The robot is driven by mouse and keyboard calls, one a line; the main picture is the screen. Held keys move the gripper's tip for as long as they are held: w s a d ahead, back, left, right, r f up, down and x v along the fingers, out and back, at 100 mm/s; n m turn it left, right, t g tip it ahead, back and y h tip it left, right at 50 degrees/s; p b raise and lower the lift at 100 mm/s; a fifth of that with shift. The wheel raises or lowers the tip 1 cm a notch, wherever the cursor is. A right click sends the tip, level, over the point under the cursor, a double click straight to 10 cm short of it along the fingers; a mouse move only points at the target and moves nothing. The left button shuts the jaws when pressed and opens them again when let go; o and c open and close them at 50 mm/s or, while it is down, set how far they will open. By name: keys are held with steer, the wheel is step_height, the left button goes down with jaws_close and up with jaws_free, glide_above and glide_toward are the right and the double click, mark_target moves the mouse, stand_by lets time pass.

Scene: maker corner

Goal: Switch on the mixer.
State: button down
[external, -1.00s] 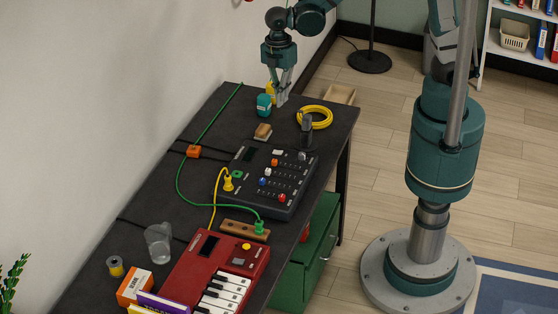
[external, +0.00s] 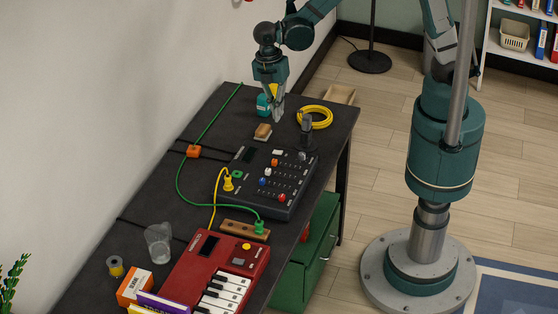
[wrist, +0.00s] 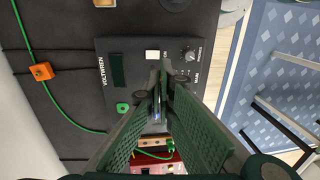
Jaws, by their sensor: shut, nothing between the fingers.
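The mixer (external: 257,166) is a dark box with knobs, sliders and a small dark screen, lying on the black table. In the wrist view the mixer (wrist: 133,48) fills the middle, marked VOLTWREN. A white square button (wrist: 152,54) with "ON" beside it is near its far edge; the same white button (external: 277,152) shows in the external view. My gripper (external: 277,120) is shut and empty, pointing down above the table beyond the mixer's far edge. In the wrist view my gripper (wrist: 161,72) covers part of the mixer's controls.
A dark upright object (external: 306,130) stands at the mixer's far right. A green cable with an orange box (external: 193,151) runs left. A red keyboard (external: 215,270) lies nearer.

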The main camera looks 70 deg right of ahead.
mark_target(281, 152)
steer(key=shift+f, duration=0.15)
steer(key=f, duration=0.4)
steer(key=s+f+b, duration=0.1)
steer(key=f, duration=0.4)
steer(key=f+b, duration=0.1)
steer(key=f, duration=0.3)
steer(key=shift+s+f, duration=0.3)
steer(key=shift+s+f+t+b, duration=0.25)
steer(key=shift+f+t+b, duration=0.15)
steer(key=shift+b, duration=0.2)
steer(key=shift+w+r, duration=0.1)
steer(key=shift+w, duration=0.15)
steer(key=shift+w+r, duration=0.2)
steer(key=shift+w, duration=0.35)
